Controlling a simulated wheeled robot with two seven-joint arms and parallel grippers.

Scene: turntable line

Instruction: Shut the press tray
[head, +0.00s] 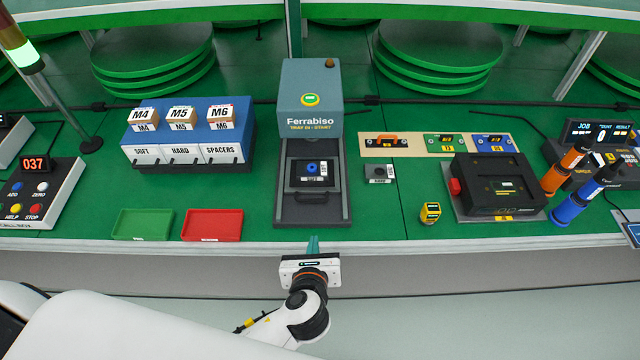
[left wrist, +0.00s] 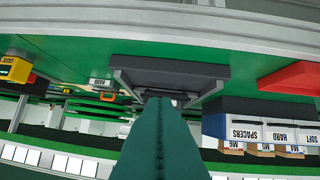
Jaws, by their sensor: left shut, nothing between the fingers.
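My left gripper (head: 313,243) is shut and empty, just in front of the tray's front end. In the left wrist view the shut fingers (left wrist: 160,115) point at the tray (left wrist: 170,66); whether they touch it I cannot tell. My right gripper is not in view.
Green (head: 143,224) and red (head: 212,225) shallow trays lie left of the press. A blue parts dispenser (head: 188,133) stands behind them. On the right are a small grey block (head: 380,174), a yellow device (head: 430,212) and a black case (head: 495,185).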

